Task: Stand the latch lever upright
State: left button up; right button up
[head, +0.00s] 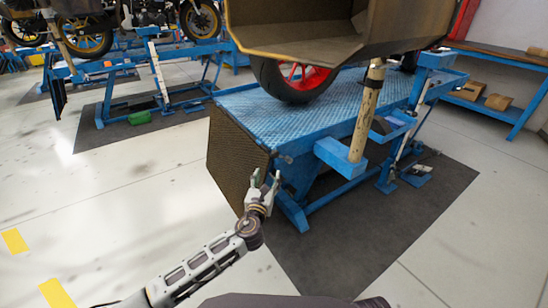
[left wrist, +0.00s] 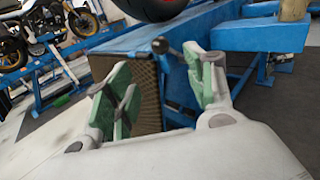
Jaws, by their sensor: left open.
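The latch lever looks like a short dark rod with a round knob (head: 288,160) at the near corner of the blue lift table, lying tilted over rather than upright. In the left wrist view its dark knob (left wrist: 161,46) shows just beyond and between the fingertips, with the rod running right behind a finger. My left gripper (head: 266,180) is open and empty, just below and left of the lever in the head view. Its green-padded fingers (left wrist: 160,85) stand apart in the left wrist view, and I see no contact. My right gripper is in neither view.
The blue lift table (head: 235,103) carries a motorcycle with a red-rimmed wheel (head: 290,78). A dark mesh panel (head: 232,155) hangs at its end, close to my left gripper. A wooden post (head: 366,115) stands at right. Pale floor lies open at left.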

aim_at(274, 157)
pick_arm(q)
jog(key=w, duration=0.3)
jog(key=w+d+b, duration=0.1)
jog(key=w, duration=0.1)
jog(key=w+b, duration=0.1)
jog(key=w, duration=0.2)
jog(key=shift+w+d, duration=0.15)
jog(key=shift+w, duration=0.15)
jog(key=w+b, duration=0.1)
jog(key=w, duration=0.2)
jog(key=shift+w+d, duration=0.1)
jog(key=shift+d, duration=0.1)
jog(key=shift+w+b, duration=0.3)
jog(key=shift+w+d, duration=0.1)
jog(key=shift+w, duration=0.45)
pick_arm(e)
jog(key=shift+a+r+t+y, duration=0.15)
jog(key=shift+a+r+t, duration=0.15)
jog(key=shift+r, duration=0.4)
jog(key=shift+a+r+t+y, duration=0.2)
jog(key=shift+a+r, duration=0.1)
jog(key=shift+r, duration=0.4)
pick_arm(q)
grip_shut()
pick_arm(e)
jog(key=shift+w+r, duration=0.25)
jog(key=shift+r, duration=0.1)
